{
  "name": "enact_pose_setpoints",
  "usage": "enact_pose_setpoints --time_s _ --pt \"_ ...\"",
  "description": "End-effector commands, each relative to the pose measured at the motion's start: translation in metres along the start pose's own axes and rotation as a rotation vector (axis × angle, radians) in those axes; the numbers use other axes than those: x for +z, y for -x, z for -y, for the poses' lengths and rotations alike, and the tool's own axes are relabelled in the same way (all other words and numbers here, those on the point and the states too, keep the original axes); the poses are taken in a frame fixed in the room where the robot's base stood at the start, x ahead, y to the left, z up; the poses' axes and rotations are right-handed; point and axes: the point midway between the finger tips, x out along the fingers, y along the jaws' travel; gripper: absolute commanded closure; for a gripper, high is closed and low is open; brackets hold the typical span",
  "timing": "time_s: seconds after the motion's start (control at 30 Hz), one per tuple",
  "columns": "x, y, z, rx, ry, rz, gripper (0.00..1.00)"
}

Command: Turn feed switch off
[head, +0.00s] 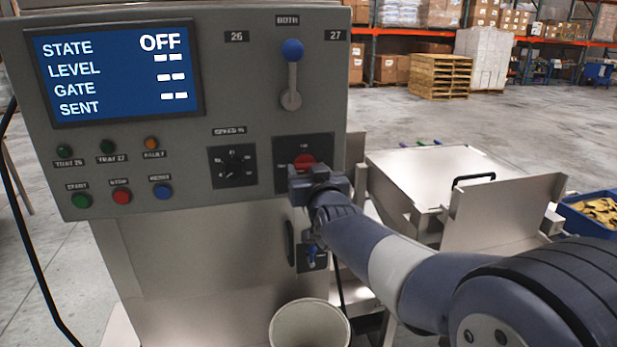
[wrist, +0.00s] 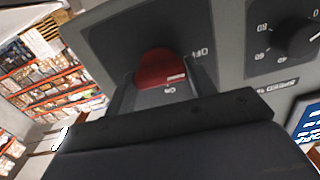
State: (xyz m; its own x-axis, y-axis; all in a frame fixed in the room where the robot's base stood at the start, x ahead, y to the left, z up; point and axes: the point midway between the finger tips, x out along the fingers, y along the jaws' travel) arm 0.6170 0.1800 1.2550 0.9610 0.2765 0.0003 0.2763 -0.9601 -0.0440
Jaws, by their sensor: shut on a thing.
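The feed switch is a red rotary knob (head: 304,161) on a dark plate at the lower right of the grey control panel (head: 215,60). My gripper (head: 310,176) reaches it from the front and hides its lower part in the head view. In the wrist view the red knob (wrist: 160,68) sits between my two dark fingers, and my gripper (wrist: 158,84) is shut on it. A small white mark shows on the knob's edge. The panel screen (head: 118,73) reads STATE OFF, with dashes for level, gate and sent.
A speed dial (head: 233,167) is just left of the switch. A blue-knobbed lever (head: 291,75) stands above. Coloured buttons (head: 121,196) are at lower left. A white bucket (head: 311,325) is below, and a metal hopper (head: 440,170) is to the right.

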Motion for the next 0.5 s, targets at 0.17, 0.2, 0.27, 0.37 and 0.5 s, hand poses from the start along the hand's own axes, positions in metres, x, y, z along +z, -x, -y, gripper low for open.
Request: enact_pose_setpoints --time_s 0.17,0.2,0.27,0.37,0.5 --pt "0.0005 0.0000 0.0001 0.000 0.058 0.000 0.70" --pt "0.0002 0.0000 0.0001 0.000 0.062 0.000 0.70" --pt "0.0001 0.0000 0.0001 0.000 0.063 0.001 0.70" --pt "0.0000 0.0000 0.0001 0.000 0.063 0.001 0.70" --pt "0.0000 0.0000 0.0001 0.000 0.062 0.001 0.42"
